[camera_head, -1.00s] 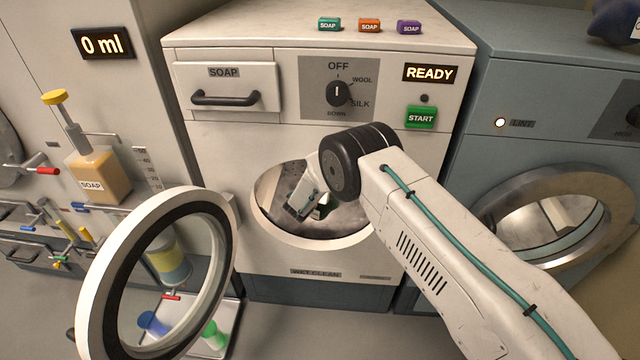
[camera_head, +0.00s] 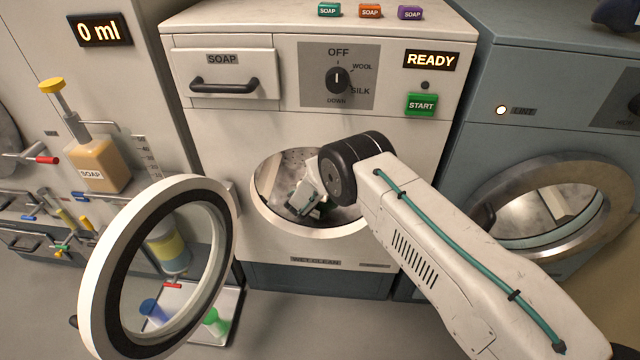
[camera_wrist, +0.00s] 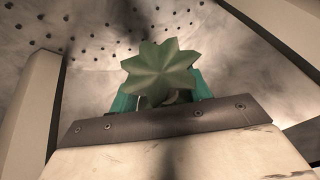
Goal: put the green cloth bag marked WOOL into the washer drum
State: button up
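The washer drum (camera_head: 345,216) is open, and my gripper (camera_head: 312,211) is inside its mouth, partly hidden by my own wrist and the rim. In the wrist view, the green cloth bag (camera_wrist: 160,72) shows as a pleated, star-shaped top centred between the teal fingers of my gripper (camera_wrist: 163,95), which appear shut on it. Its body and WOOL mark are hidden. The perforated drum wall (camera_wrist: 100,45) lies behind the bag. The round washer door (camera_head: 108,215) stands swung open to the left.
The washer panel has a dial (camera_head: 338,80), a green START button (camera_head: 421,104) and a READY display (camera_head: 431,60). A soap bottle (camera_head: 98,168) stands left. A blue-grey machine (camera_head: 540,60) stands right. The rim of the drum opening closely surrounds my wrist.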

jog(key=shift+s, duration=0.1)
jog(key=v, duration=0.7)
jog(key=shift+s, duration=0.3)
jog(key=shift+a+r, duration=0.1)
jog(key=shift+a, duration=0.05)
